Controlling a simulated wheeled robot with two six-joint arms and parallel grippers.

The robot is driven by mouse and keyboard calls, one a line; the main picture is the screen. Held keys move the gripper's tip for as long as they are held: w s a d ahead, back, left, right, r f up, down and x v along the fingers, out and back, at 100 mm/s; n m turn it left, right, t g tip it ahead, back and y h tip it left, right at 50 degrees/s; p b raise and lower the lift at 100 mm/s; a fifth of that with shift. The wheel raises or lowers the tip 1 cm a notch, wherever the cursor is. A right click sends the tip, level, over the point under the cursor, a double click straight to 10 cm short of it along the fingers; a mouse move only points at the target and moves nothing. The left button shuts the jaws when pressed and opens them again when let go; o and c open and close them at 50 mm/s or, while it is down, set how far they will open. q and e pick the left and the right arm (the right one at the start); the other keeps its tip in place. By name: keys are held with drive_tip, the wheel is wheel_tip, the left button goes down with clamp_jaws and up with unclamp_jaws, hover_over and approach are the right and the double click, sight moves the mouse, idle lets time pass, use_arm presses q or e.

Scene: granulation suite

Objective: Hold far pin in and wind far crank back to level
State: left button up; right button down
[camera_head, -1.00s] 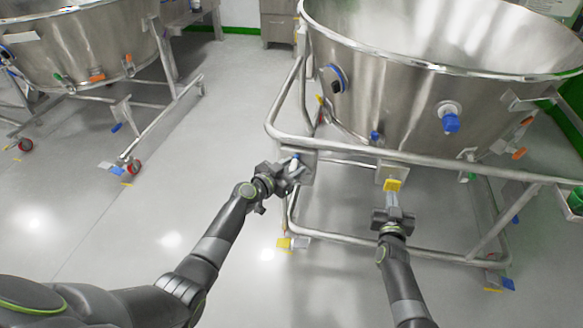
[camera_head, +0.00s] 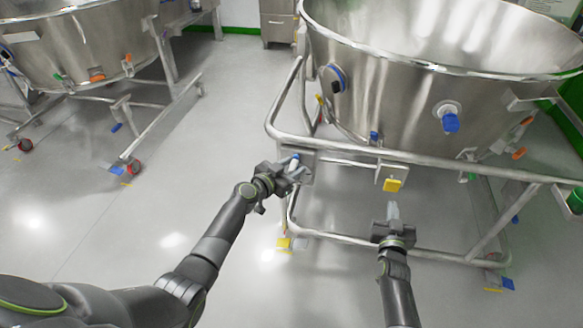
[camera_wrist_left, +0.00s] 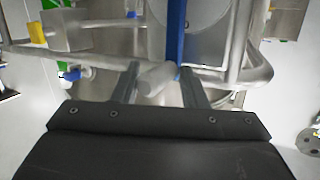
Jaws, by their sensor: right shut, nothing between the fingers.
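A blue-tipped pale pin-like part (camera_head: 294,159) sits by the frame corner plate at the left front of the near bowl's stand. My left gripper (camera_head: 299,171) is right at it. In the left wrist view a grey cylinder (camera_wrist_left: 155,79) lies between the fingers, with a blue bar (camera_wrist_left: 177,32) beyond; I cannot tell whether the fingers press on the cylinder. A yellow block (camera_head: 392,185) hangs below a bracket on the stand's front rail; I cannot tell whether it belongs to a crank. My right gripper (camera_head: 393,209) is shut and empty, just below the block and apart from it.
The large steel bowl (camera_head: 430,95) stands in a tubular frame (camera_head: 350,150) whose front rails cross close to both grippers. A blue knob (camera_head: 450,122) sticks out of the bowl. Another wheeled bowl (camera_head: 85,45) stands at left.

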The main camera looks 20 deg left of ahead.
use_arm(q)
drive_tip(key=shift+o, duration=1.1)
drive_tip(key=shift+w+d+r, duration=0.1)
drive_tip(key=shift+w+r, duration=0.05)
drive_tip(key=shift+f, duration=0.2)
drive_tip(key=s, duration=1)
drive_tip(key=shift+d, duration=0.3)
drive_tip(key=shift+s, duration=0.1)
